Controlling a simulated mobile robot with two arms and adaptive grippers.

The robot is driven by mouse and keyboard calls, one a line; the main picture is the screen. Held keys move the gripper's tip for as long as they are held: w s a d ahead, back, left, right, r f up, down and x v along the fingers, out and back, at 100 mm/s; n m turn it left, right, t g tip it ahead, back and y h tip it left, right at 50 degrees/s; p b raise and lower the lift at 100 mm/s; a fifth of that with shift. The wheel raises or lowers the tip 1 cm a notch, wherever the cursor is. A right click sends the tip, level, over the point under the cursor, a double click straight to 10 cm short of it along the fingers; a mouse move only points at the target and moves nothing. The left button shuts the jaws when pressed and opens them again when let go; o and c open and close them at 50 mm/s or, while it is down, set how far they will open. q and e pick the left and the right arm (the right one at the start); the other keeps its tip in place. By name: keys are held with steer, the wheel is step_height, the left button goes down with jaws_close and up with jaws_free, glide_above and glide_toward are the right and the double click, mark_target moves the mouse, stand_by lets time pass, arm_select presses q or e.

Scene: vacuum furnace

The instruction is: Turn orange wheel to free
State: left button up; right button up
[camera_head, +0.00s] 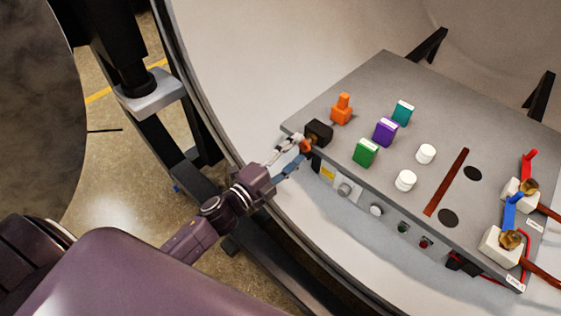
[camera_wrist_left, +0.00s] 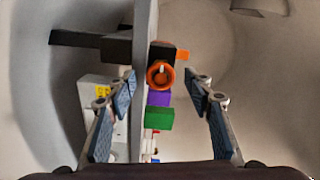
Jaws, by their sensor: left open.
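The orange wheel (camera_wrist_left: 160,74) faces the camera in the left wrist view, on the end of a black block, with a pale mark at its centre. In the head view the orange wheel (camera_head: 306,146) is small and partly hidden by my fingers, at the left corner of the grey panel. My left gripper (camera_head: 291,146) is open at the wheel. In the left wrist view the left gripper (camera_wrist_left: 160,78) has one finger on each side of the wheel, with visible gaps. I cannot tell whether a finger touches it. My right gripper is not in view.
The grey panel (camera_head: 400,90) carries an orange knob (camera_head: 342,108), green (camera_head: 366,152), purple (camera_head: 385,131) and teal (camera_head: 402,113) blocks, and white knobs (camera_head: 425,154). Copper-coloured cables with red and blue clamps sit at right. The curved chamber wall (camera_head: 240,60) surrounds the panel.

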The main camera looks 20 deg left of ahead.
arm_select(q)
steer(key=v, duration=1.1)
steer(key=s+a+f+n+g+y, duration=0.2)
steer(key=s+f+n, duration=0.1)
steer(key=f, duration=0.8)
steer(key=s+a+f+n+g+y, duration=0.2)
steer(key=s+f+n, duration=0.15)
steer(key=f, duration=0.75)
steer(key=s+a+f+n+g+y, duration=0.1)
steer(key=s+f+n+g, duration=0.2)
steer(key=f, duration=0.8)
steer(key=s+d+f+n+g, duration=0.1)
steer(key=s+f+n+g, duration=0.1)
steer(key=s+f, duration=0.4)
steer(key=s+d+f+n+g, duration=0.1)
steer(key=s+f+n+g, duration=0.2)
steer(key=s+f, duration=0.4)
steer(key=s+d+f+n+g+y, duration=0.1)
steer(key=s+f+n+g, duration=0.2)
steer(key=s, duration=1.2)
step_height(320, 180, down, 3)
steer(key=shift+d+f+g, duration=0.2)
steer(key=shift+d+g, duration=0.15)
steer(key=shift+g, duration=0.15)
